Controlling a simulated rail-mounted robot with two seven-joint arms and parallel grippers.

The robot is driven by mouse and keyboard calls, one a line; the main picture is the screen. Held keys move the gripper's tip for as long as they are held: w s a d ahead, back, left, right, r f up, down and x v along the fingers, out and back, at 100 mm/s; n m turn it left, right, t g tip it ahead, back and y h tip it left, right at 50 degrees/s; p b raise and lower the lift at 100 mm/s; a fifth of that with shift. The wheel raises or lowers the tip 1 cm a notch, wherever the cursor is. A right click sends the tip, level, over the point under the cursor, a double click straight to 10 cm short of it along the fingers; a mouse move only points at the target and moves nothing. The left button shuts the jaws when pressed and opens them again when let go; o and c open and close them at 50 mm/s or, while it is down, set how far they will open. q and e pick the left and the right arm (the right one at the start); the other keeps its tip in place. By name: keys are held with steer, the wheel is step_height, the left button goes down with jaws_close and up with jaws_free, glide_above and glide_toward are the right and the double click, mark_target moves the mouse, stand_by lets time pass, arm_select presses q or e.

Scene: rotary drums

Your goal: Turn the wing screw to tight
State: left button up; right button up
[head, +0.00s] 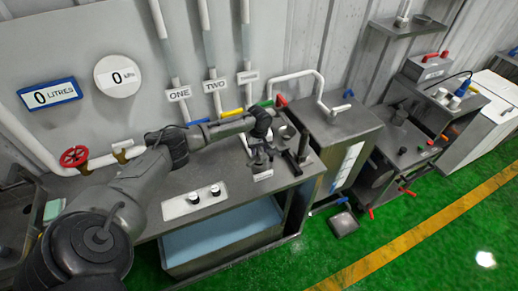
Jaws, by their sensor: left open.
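My left arm reaches in from the lower left over the grey workbench (225,211). My left gripper (261,160) is open and points down above the right part of the bench top. A dark upright bracket (303,146) stands just right of the gripper. The wing screw is too small, or too hidden by the gripper, to make out with certainty. I cannot tell whether the fingers touch anything. My right gripper is not in view.
A pale panel with two black knobs (194,199) lies on the bench left of the gripper. Behind are pipes labelled ONE, TWO and a third, a red handwheel (74,156) and a gauge (118,76). A grey cabinet (340,121) stands right. Green floor is open in front.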

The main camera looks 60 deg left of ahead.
arm_select(q)
steer(key=shift+c, duration=0.2)
jaws_close()
stand_by(0.3)
